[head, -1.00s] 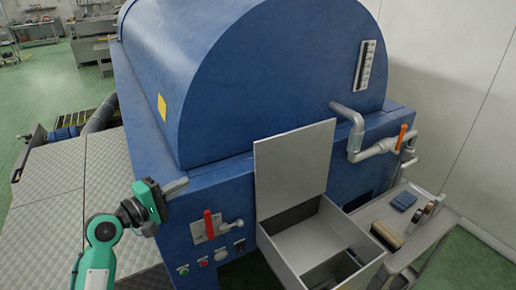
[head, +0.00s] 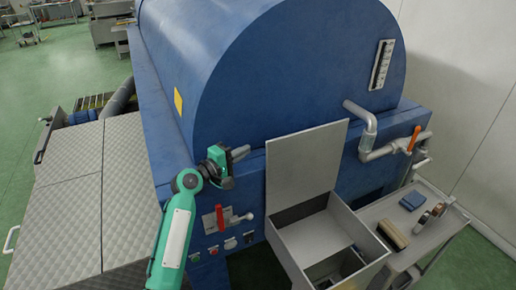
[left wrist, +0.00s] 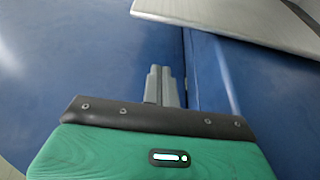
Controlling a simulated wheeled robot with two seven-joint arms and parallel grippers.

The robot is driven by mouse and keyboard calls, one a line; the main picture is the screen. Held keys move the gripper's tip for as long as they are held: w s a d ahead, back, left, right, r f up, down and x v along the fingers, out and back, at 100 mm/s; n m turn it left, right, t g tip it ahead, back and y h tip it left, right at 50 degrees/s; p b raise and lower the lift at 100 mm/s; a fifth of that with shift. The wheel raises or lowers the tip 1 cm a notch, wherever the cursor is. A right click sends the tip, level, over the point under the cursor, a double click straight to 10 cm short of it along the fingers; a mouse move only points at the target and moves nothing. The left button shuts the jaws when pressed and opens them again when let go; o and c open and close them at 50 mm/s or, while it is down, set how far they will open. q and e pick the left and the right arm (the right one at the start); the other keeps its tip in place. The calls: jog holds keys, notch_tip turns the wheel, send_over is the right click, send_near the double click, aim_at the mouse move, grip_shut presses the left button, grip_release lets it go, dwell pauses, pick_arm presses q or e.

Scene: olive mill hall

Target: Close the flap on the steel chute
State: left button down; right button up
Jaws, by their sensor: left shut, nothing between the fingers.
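The steel chute (head: 302,248) is an open grey box fixed to the front of the blue machine. Its flap (head: 306,162) is a flat grey plate standing upright at the chute's back edge, so the chute's mouth is open. My left gripper (head: 243,152) is shut and empty, in front of the blue machine, to the left of the flap and apart from it. In the left wrist view its closed fingers (left wrist: 161,86) point at the blue surface, and the flap's edge (left wrist: 240,22) crosses the upper right. My right gripper is not in view.
The blue machine (head: 270,75) fills the middle. A red-handled valve (head: 222,218) and several buttons sit left of the chute. A cart (head: 432,235) with a brush (head: 393,235) and a blue cloth (head: 412,201) stands right. Pipes (head: 368,130) run above it.

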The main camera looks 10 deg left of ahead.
pick_arm(q)
jog(key=p+x, duration=0.1)
jog(key=x, duration=0.3)
jog(key=shift+s+d+r+p, duration=0.1)
jog(key=shift+d+r+p, duration=0.1)
jog(key=shift+d+p, duration=0.2)
jog(key=s, duration=0.1)
jog(key=s+d+p, duration=0.1)
jog(key=shift+s+d+p, duration=0.15)
jog(key=shift+s+p, duration=0.15)
jog(key=shift+s+d, duration=0.1)
jog(key=shift+s, duration=0.1)
jog(key=shift+f, duration=0.15)
